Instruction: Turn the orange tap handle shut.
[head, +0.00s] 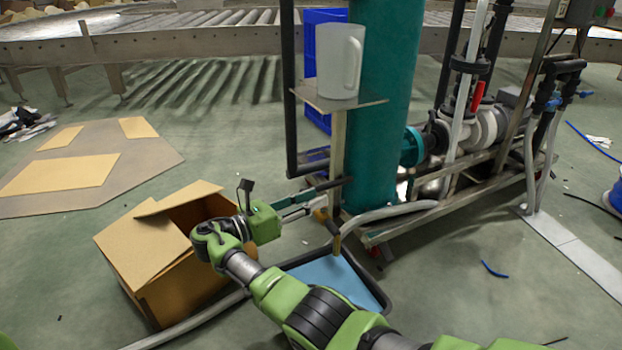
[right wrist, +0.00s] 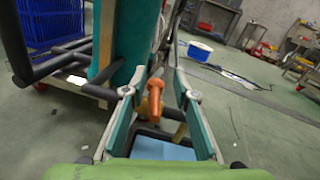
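The orange tap handle (right wrist: 236,80) shows in the right wrist view as a short bright bar beside a brass-coloured tap body (right wrist: 155,100). In the head view the handle (head: 322,214) is small, low by a pale post, above a dark tray with a blue bottom (head: 335,278). My right gripper (head: 318,199) reaches in from the left with its fingers apart around the tap area. In the right wrist view the right gripper (right wrist: 158,80) has both fingers spread, with the tap body between them. Firm contact with the handle cannot be told. My left gripper is out of view.
An open cardboard box (head: 150,250) stands left of the tray. Grey hoses run along the floor.

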